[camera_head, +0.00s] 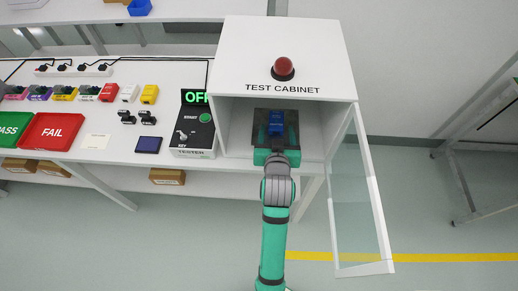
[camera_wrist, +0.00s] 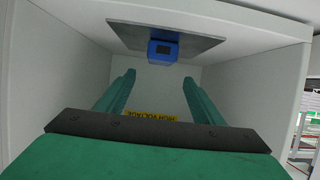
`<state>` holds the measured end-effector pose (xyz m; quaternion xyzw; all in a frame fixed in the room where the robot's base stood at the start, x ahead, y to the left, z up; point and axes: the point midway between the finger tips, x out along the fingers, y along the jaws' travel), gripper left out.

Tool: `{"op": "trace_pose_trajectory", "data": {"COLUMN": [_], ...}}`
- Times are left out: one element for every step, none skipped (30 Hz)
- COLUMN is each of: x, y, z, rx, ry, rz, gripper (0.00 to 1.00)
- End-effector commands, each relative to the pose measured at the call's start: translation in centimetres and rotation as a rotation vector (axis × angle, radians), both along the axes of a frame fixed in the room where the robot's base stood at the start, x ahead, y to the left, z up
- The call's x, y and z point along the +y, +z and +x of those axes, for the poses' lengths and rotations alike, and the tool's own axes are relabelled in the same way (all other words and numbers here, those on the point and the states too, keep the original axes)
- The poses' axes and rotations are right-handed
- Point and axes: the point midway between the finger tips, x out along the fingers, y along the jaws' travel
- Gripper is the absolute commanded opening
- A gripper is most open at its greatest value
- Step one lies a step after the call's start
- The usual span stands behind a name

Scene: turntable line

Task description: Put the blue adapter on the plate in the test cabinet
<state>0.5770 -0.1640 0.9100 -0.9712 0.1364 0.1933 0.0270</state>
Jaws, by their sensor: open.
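The blue adapter (camera_head: 276,123) sits on the dark plate (camera_head: 259,115) inside the open test cabinet (camera_head: 285,50). The adapter (camera_wrist: 162,51) also shows in the wrist view, against the grey plate (camera_wrist: 125,32), near the plate's edge. My gripper (camera_head: 277,135) reaches into the cabinet from the front. Its fingers are spread apart, one on each side of the adapter in the head view. In the wrist view my gripper (camera_wrist: 159,80) has open fingers with a clear gap to the adapter, which lies beyond their tips. Nothing is held.
The glass cabinet door (camera_head: 362,200) stands open at the right of my arm. The tester (camera_head: 192,130) reads OFF, left of the cabinet. A red lamp (camera_head: 283,68) is on the cabinet. Cabinet walls (camera_wrist: 245,100) are close around my gripper. Red FAIL tray (camera_head: 52,145) is far left.

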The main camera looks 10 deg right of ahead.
Motion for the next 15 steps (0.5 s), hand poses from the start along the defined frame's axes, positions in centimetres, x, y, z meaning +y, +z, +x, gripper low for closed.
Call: {"op": "trace_pose_trajectory", "data": {"x": [0.1,0.2,0.4,0.6,0.9,1.3,1.7,2.1,2.7,3.2,3.6,4.2,4.6,5.0,5.6], "y": [-0.1,-0.3,-0.6,-0.9,-1.4,-2.0,-2.5,-3.1,-3.8,-4.3,-4.7,-5.2,-5.6,-5.9,-6.4], "z": [-0.1,-0.3,-0.6,-0.9,-1.3,-2.0,-2.6,-3.2,-4.2,-4.9,-5.6,-6.5,-7.2,-7.9,-8.9], "rx": [0.001,0.001,0.0,0.001,0.001,0.0,-0.003,-0.004,-0.007,-0.009,-0.013,-0.018,-0.021,-0.023,-0.028], "ry": [0.001,0.002,0.005,0.008,0.012,0.018,0.024,0.029,0.038,0.046,0.054,0.062,0.069,0.075,0.084], "rz": [0.0,-0.001,-0.004,-0.006,-0.008,-0.012,-0.016,-0.02,-0.025,-0.029,-0.032,-0.037,-0.039,-0.042,-0.045], "gripper": [0.61,0.61,0.61,0.61,0.61,0.61,0.61,0.61,0.61,0.61,0.61,0.61,0.61,0.61,0.61]}}
